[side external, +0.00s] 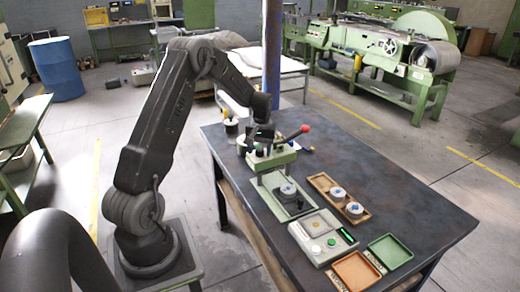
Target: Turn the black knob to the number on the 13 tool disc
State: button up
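My gripper (262,136) is at the far left end of the dark table, pointing down just above or against the head of a green press (272,160). It is small and dark here, and I cannot tell whether its fingers are open or closed on anything. The black knob cannot be made out; the gripper may cover it. A grey disc with a blue mark (288,189) sits on the press's base. Two more pale discs, a farther one (337,193) and a nearer one (354,209), sit in a wooden tray (323,182). No numbers are readable on the discs.
A lever with a red ball (305,128) sticks out right of the press head. A control box (322,238) with buttons and a lit green display stands nearer. An orange tray (357,272) and a green tray (389,251) lie at the near end. The table's right side is clear.

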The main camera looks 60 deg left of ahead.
aim_at(263, 150)
jog(key=shift+o, duration=0.2)
notch_tip(263, 150, up, 14)
jog(key=shift+w+d, duration=0.2)
jog(key=shift+w, duration=0.05)
jog(key=shift+f, duration=0.1)
dwell(0.3)
jog(key=s+d+r+m+t, duration=0.25)
jog(key=d+r, duration=0.25)
jog(key=d, duration=0.5)
jog(key=s+d+r+m+t, duration=0.1)
jog(key=s+d+r+m, duration=0.25)
jog(key=d, duration=0.65)
jog(key=s+d+f+m+t, duration=0.1)
jog(key=s+d+m, duration=0.3)
jog(key=s+d, duration=0.7)
jog(key=s+t, duration=0.1)
jog(key=s, duration=0.2)
jog(key=shift+d+f, duration=0.2)
jog(key=shift+f, duration=0.05)
